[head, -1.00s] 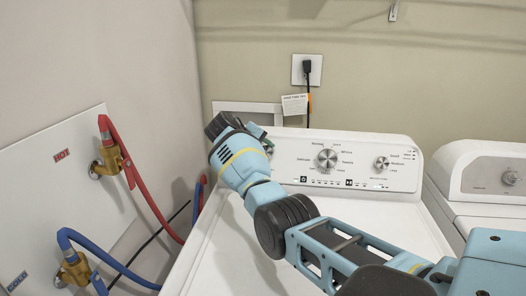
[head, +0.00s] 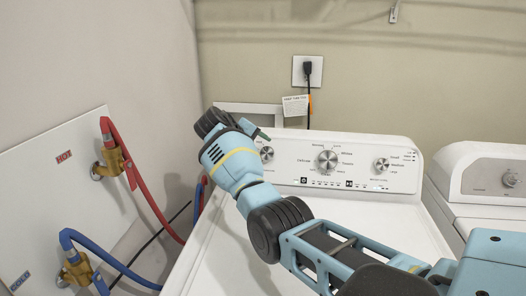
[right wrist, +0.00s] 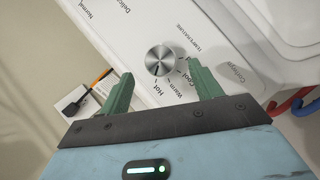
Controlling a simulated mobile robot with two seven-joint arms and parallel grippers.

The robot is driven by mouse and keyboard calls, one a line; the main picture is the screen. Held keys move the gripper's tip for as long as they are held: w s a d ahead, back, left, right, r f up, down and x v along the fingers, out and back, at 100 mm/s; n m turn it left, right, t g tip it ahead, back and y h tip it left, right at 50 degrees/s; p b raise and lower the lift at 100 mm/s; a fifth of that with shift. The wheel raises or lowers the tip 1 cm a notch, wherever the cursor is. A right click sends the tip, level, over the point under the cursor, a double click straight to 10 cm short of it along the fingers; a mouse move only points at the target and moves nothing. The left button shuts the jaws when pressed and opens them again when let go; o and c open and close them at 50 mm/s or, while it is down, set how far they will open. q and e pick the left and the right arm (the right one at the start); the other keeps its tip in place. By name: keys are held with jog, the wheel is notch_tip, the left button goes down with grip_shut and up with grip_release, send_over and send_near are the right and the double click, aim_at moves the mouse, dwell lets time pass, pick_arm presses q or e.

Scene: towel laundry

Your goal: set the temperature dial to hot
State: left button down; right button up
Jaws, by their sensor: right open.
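The temperature dial (right wrist: 160,60) is a round silver knob on the white washer panel, with Hot, Warm and Cool printed around it. Its dark mark appears to point at or near Hot in the right wrist view. In the head view the dial (head: 267,154) is at the panel's left end. My right gripper (right wrist: 160,72) is open, with one green finger to either side of the dial's line. The dial sits just past the fingertips, apart from them. In the head view the right gripper (head: 256,131) is beside and above the dial. My left gripper is out of view.
A larger dial (head: 327,160) and another small dial (head: 382,165) sit further right on the panel. Red (head: 150,195) and blue hoses (head: 85,243) hang at the left. A second machine (head: 485,190) stands at the right. A wall outlet (head: 307,70) is behind.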

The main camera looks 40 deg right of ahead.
jog(key=v, duration=0.4)
dwell(0.6)
